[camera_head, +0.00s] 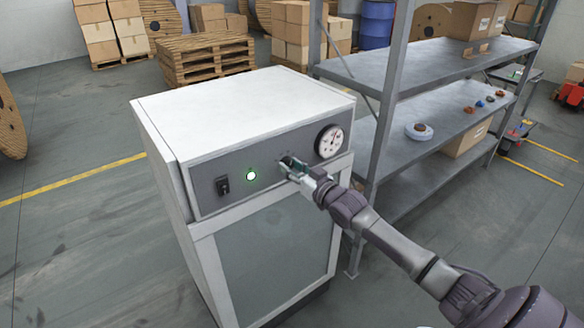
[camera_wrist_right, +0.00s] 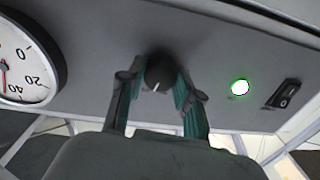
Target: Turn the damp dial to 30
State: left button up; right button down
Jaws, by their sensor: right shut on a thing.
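The dial is a small dark round knob (camera_wrist_right: 161,72) with a pale pointer mark, on the grey front panel of a white cabinet (camera_head: 245,98). In the head view my right gripper (camera_head: 287,163) is at the panel and covers the dial. In the right wrist view the two fingers of the right gripper (camera_wrist_right: 160,92) are on either side of the knob, shut on it. A round white gauge (camera_head: 330,141) sits right of the dial in the head view; it also shows in the wrist view (camera_wrist_right: 25,65) with a red needle. My left gripper is not in view.
A lit green lamp (camera_head: 251,176) and a black rocker switch (camera_head: 223,186) sit left of the dial in the head view. A grey metal shelf (camera_head: 450,62) stands close on the right. Open floor (camera_head: 80,235) lies to the left.

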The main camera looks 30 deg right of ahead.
jog(key=n, duration=0.3)
jog(key=shift+r+p, duration=0.1)
jog(key=shift+p, duration=0.3)
jog(key=shift+n, duration=1.8)
jog(key=c, duration=0.8)
grip_release()
jog(key=shift+s, duration=0.1)
jog(key=s, duration=0.8)
jog(key=s+d, duration=0.1)
jog(key=s, duration=0.2)
jog(key=shift+s+r, duration=0.15)
jog(key=shift+s, duration=0.25)
